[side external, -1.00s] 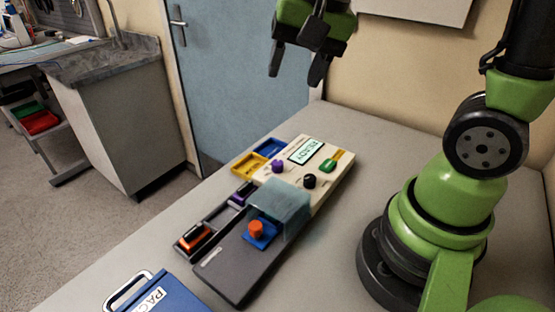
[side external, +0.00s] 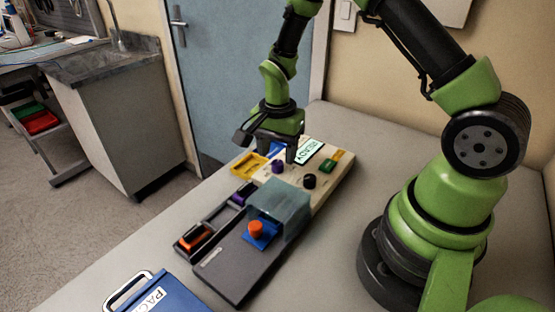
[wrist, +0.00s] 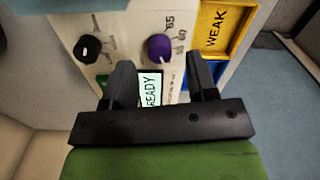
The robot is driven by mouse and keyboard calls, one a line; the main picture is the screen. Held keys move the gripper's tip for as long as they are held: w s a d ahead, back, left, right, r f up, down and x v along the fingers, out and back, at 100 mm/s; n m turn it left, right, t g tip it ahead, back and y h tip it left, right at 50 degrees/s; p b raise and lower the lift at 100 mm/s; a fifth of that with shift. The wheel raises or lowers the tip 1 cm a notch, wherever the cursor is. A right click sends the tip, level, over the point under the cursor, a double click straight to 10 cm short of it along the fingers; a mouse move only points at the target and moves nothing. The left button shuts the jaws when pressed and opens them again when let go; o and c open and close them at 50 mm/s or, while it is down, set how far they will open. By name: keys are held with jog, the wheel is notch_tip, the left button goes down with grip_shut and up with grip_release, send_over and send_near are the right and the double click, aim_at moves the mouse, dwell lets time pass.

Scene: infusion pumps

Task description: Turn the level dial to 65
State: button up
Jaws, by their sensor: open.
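The purple dial (side external: 277,167) sits on the beige panel of the pump unit (side external: 328,179). In the wrist view the purple dial (wrist: 158,46) has the numbers 65 and 60 printed beside it; its exact setting is too small to read. My gripper (side external: 273,152) is low over the far part of the panel, close to the purple dial. In the wrist view my gripper (wrist: 158,80) is open and empty, with the dial just beyond the gap between its fingers.
A black dial (wrist: 88,49) is beside the purple one. A READY display (wrist: 150,90) lies between the fingers. A yellow WEAK tray (wrist: 214,30) adjoins the panel. A clear cover (side external: 280,203) stands near an orange knob (side external: 256,229). A blue case (side external: 160,295) is in front.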

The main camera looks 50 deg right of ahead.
aim_at(277, 165)
jog(key=shift+f, duration=1.45)
jog(key=c, duration=0.9)
jog(key=shift+c, duration=0.2)
